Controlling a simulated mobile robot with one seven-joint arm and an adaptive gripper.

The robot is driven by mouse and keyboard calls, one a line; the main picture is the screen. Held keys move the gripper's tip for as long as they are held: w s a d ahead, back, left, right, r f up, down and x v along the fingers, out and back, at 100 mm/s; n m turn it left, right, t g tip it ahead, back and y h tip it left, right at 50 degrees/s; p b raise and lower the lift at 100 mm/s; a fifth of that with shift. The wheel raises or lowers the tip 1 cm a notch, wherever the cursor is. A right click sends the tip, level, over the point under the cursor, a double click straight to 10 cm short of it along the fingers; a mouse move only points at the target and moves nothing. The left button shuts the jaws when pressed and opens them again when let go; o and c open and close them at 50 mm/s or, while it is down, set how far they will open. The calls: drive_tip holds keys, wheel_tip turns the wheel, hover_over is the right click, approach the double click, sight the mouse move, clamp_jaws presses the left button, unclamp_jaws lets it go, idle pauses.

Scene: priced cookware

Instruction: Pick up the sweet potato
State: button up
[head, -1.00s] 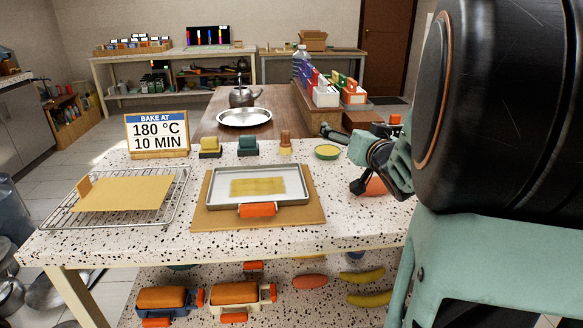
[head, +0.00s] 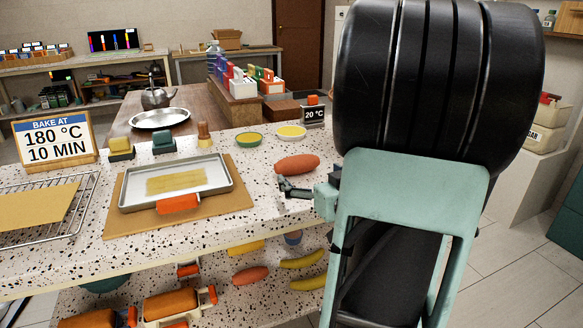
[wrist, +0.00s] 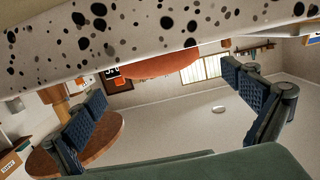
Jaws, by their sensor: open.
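The sweet potato (head: 297,165) is orange-brown and lies on the speckled counter (head: 270,205) near its right end, close to my arm. My gripper (head: 287,190) is open and empty, just on the near side of the sweet potato and apart from it. In the wrist view, the two dark fingers of my gripper (wrist: 165,85) are spread wide. The sweet potato (wrist: 160,64) shows there between and beyond the fingertips, partly hidden by the counter edge.
A similar orange-brown item (head: 250,275) lies on the lower shelf beside bananas (head: 307,283). A baking tray (head: 130,200) lies to the left.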

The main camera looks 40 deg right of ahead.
sight(301, 165)
drive_tip(key=b+x, duration=0.1)
drive_tip(key=x, duration=0.6)
drive_tip(key=shift+d+r+b, duration=0.1)
drive_tip(key=shift+d+b, duration=0.05)
drive_tip(key=shift+b, duration=0.15)
drive_tip(key=shift+s, duration=0.1)
drive_tip(key=c, duration=1.1)
drive_tip(key=shift+r, duration=0.15)
